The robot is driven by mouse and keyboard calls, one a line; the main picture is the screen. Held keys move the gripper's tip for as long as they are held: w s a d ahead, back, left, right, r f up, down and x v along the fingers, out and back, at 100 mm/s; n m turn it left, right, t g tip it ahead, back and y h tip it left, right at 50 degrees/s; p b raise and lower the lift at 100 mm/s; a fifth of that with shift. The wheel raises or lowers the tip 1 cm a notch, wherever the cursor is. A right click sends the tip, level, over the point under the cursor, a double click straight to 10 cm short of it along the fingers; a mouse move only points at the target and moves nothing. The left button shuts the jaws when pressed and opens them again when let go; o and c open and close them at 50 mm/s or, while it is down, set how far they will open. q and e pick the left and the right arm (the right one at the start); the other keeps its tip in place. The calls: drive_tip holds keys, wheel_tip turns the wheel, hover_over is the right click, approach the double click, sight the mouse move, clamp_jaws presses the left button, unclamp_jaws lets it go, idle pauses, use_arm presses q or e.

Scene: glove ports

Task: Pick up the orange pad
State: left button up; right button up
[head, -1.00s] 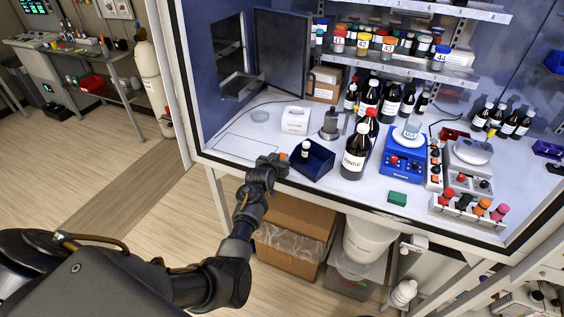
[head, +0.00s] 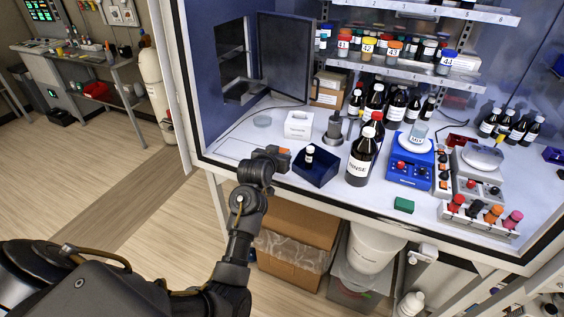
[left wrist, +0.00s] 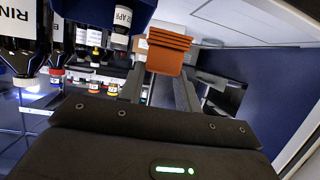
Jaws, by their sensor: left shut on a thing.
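The orange pad (left wrist: 168,52) is a ribbed block between the fingers of my left gripper (left wrist: 160,88) in the left wrist view. In the head view a small orange part of the pad (head: 284,151) shows at the tip of my left gripper (head: 277,153). The gripper is shut on the pad, over the front left of the white bench, just left of the dark blue holder. Whether the pad is clear of the bench is hard to tell. My right gripper is out of view.
The dark blue holder (head: 316,169) carries a small vial (head: 309,152). A tall brown RINSE bottle (head: 361,157) stands right of it. A white box (head: 298,124) is behind the gripper. A green pad (head: 404,205) lies near the front edge. The bench's left front is clear.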

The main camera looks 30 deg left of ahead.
use_arm(q)
drive_tip(key=d+b+v, duration=0.1)
drive_tip(key=v, duration=0.8)
drive_tip(key=shift+s+r, duration=0.2)
drive_tip(key=shift+s, duration=0.05)
